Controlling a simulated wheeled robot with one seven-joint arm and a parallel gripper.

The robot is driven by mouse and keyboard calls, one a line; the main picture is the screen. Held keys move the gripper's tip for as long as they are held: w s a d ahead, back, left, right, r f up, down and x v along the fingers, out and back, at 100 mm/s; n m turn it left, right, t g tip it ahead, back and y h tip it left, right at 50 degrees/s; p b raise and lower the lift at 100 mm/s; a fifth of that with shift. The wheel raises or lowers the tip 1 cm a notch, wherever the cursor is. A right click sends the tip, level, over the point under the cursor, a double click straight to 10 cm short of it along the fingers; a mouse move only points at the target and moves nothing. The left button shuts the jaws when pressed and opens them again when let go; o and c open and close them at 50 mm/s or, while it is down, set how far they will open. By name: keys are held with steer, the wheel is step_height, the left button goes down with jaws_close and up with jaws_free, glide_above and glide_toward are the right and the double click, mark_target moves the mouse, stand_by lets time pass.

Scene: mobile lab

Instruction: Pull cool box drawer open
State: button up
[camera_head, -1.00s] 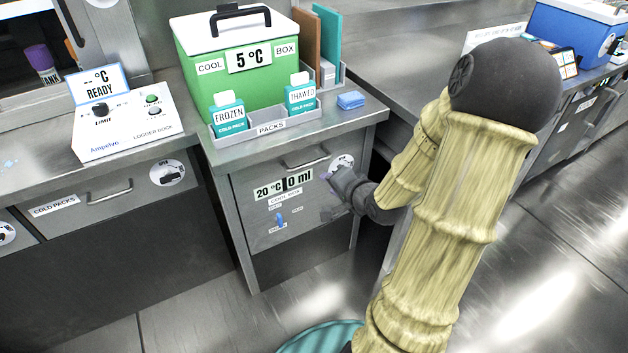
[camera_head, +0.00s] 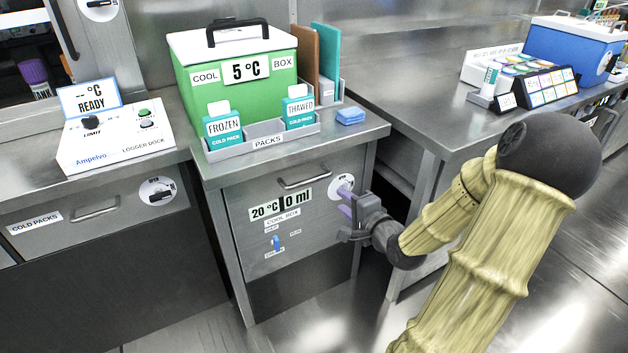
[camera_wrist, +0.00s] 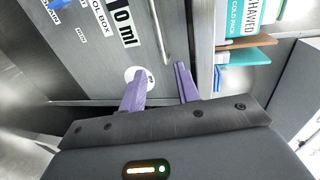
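The cool box drawer (camera_head: 270,225) is a grey metal front below the counter, closed, labelled "20 °C 0 ml" and "COOL BOX". Its bar handle (camera_head: 304,179) runs along the upper part of the front. It also shows in the wrist view as a metal bar (camera_wrist: 160,32). My gripper (camera_head: 346,202) is in front of the drawer's right side, right of and below the handle. Its two purple fingers (camera_wrist: 160,85) are apart with nothing between them. In the wrist view the handle lies ahead of the fingertips, and I see no contact with it.
The green cool box (camera_head: 240,85) stands on the counter above, with a packs tray (camera_head: 268,141) and blue sponge-like block (camera_head: 350,116) in front. Left are the logger dock (camera_head: 115,140) and cold packs drawer (camera_head: 95,211). Another counter (camera_head: 440,110) stands right.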

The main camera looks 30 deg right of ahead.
mark_target(314, 180)
steer(key=b+x, duration=0.5)
steer(key=x, duration=1)
steer(key=shift+w+f, duration=0.1)
steer(key=shift+w, duration=0.25)
jaws_close()
